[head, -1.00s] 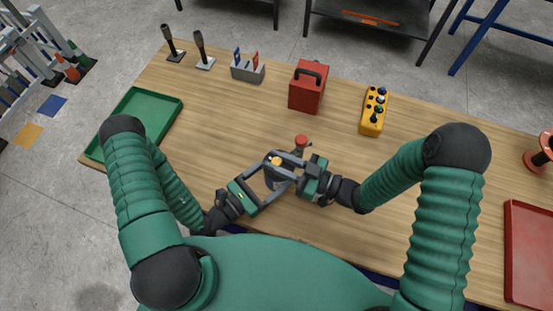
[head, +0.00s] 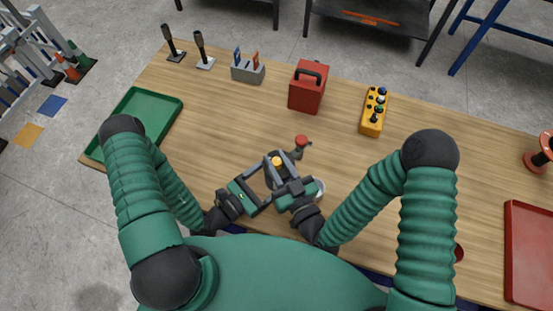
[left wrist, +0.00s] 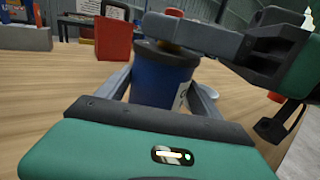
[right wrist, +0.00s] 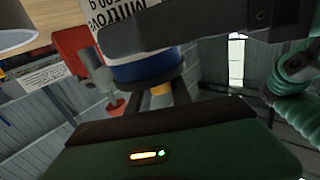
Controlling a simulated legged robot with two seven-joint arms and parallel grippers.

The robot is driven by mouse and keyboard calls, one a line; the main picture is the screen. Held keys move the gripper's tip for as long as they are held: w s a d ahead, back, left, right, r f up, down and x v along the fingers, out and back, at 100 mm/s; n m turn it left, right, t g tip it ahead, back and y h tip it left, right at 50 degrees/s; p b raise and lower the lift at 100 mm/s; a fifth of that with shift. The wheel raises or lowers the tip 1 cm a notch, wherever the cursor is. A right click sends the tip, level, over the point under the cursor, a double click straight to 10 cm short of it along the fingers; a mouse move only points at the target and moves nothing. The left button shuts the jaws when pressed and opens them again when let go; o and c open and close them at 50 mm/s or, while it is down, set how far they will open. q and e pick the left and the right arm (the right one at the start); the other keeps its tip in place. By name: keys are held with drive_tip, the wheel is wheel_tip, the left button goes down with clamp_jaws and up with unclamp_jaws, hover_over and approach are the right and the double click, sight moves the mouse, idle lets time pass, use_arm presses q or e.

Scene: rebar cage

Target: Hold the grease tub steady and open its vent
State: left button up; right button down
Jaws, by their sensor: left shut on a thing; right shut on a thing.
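The grease tub (left wrist: 162,82) is blue with a dark lid and a pale label, and it stands upright on the table near my body. My left gripper (head: 273,178) is shut around its sides, one finger on each side in the left wrist view. The vent is an orange-yellow knob (head: 277,160) on the lid. My right gripper (right wrist: 160,92) is shut on this knob, its fingers converging there in the right wrist view. In the left wrist view the right gripper lies across the lid and hides most of the knob.
A red-topped post (head: 302,142) stands just behind the tub. A pale round item (head: 318,188) sits right beside my right gripper. Farther back are a red box (head: 308,88) and a yellow button box (head: 374,110). A green tray (head: 165,108) lies left, a red tray (head: 530,250) right.

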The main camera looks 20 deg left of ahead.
idle(0.5)
drive_tip(key=c, duration=1.1)
unclamp_jaws()
drive_tip(key=shift+c, duration=0.2)
